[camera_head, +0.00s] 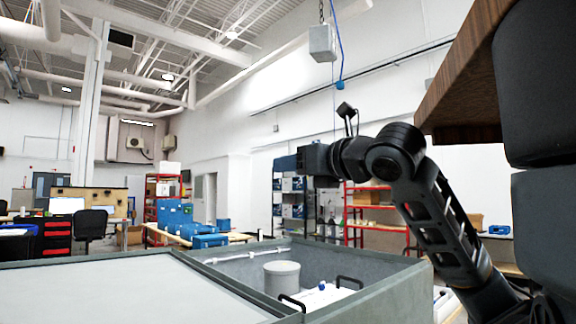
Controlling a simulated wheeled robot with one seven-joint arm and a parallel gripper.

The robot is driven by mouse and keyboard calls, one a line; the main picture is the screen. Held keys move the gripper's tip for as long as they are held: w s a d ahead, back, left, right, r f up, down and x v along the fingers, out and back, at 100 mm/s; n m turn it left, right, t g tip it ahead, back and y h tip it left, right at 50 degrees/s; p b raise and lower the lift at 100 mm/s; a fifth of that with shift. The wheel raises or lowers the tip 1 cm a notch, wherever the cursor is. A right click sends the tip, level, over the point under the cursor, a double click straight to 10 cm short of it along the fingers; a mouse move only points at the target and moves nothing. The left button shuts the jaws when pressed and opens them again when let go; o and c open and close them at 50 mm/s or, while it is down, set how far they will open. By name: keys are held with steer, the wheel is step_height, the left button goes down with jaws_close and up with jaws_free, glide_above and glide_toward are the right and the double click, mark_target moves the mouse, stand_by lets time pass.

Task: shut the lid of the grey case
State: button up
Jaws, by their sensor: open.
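The grey case (392,287) stands open at the bottom middle, close in front of me. Inside are a light grey cylinder (282,278) and a white item (322,297) with black handles. A broad flat pale panel with a raised grey rim (130,290) lies left of the open compartment, along its edge. It looks like the lid folded open, but its hinge is not clear. My gripper (288,162) is above and beyond the case's open part, pointing left. It is open, with nothing seen in it and not touching the case.
A brown slab (470,75) and dark padded shapes fill the upper right. Red shelving (376,215), blue cases (190,225) on a bench and a desk with a chair (91,226) stand far behind. The air above the pale panel is clear.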

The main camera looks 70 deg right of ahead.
jaws_close()
stand_by(0.4)
stand_by(0.9)
jaws_free()
stand_by(0.3)
